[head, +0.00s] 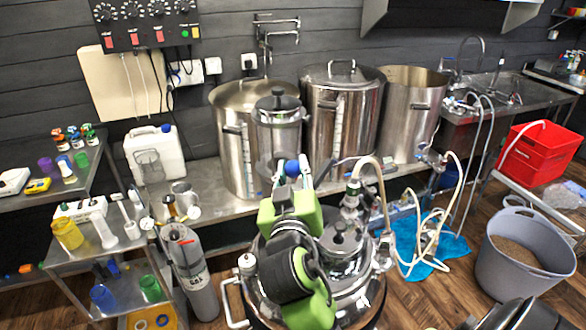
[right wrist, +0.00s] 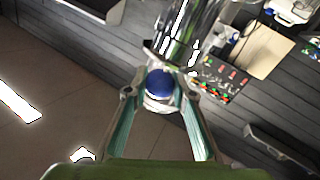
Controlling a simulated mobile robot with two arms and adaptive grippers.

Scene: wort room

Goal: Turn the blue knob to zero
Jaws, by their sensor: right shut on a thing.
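The blue knob (head: 292,168) shows in the head view at the front lower side of a shiny clear cylinder (head: 278,132) with a dark cap. In the right wrist view the blue knob (right wrist: 158,84) sits on a pale round base between the two fingertips. My right gripper (head: 294,178), green and black, reaches up to it from below in the head view. Its fingers (right wrist: 158,92) are shut on the knob, one on each side. Any marking for zero on the knob is too small to tell. My left gripper is not in view.
Steel kettles (head: 340,110) stand on a low bench behind. A metal vessel (head: 350,262) with fittings and hoses is close beside my right arm. A grey bucket (head: 525,258) and a red crate (head: 540,150) are at the right. A shelf cart (head: 110,245) stands left, beside a grey cylinder (head: 193,275).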

